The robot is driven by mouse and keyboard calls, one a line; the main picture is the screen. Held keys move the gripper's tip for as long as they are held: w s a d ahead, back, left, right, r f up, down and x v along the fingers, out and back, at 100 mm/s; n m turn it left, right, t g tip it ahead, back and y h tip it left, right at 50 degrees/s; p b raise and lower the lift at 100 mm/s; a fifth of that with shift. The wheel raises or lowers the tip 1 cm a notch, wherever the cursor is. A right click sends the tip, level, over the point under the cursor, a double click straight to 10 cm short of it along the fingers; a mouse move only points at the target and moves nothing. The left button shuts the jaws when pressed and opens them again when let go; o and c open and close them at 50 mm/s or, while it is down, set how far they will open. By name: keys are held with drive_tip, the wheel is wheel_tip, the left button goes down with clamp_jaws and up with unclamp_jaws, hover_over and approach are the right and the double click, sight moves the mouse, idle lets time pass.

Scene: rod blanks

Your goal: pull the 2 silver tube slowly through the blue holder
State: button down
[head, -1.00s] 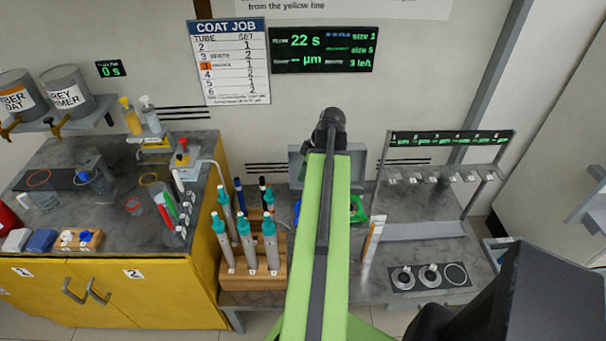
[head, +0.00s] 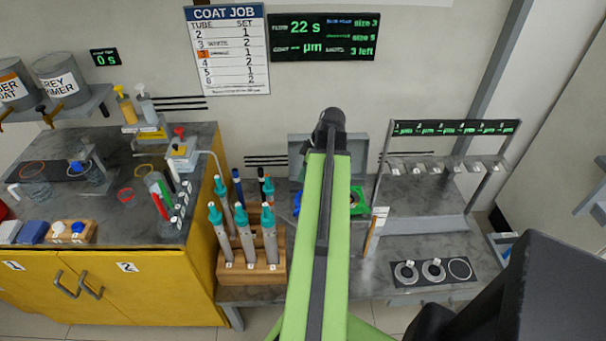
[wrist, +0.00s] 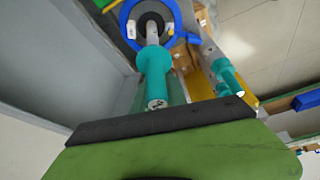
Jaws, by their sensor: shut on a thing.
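In the wrist view a silver tube (wrist: 152,32) with a teal collar (wrist: 155,62) runs through the round blue holder (wrist: 128,13), which has a dark centre and white pieces at its sides. My gripper (wrist: 160,112) shows as a dark pad on a green finger at the bottom. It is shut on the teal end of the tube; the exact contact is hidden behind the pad. The tube's number cannot be read. In the head view my green arm hides the gripper, this tube and most of the holder area.
A wooden rack (head: 250,275) holds several silver teal-capped tubes just left of my arm. A grey hanging rack (head: 450,162) and round fixtures (head: 432,270) are at the right. A yellow cabinet (head: 160,290) stands left.

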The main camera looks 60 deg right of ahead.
drive_tip(key=shift+f+b, duration=2.7)
drive_tip(key=shift+f, duration=0.35)
drive_tip(key=shift+r, duration=0.15)
wheel_tip(320, 180, up, 11)
drive_tip(key=p, duration=1.1)
wheel_tip(320, 180, up, 11)
drive_tip(key=p, duration=1.1)
wheel_tip(320, 180, up, 10)
drive_tip(key=p, duration=1)
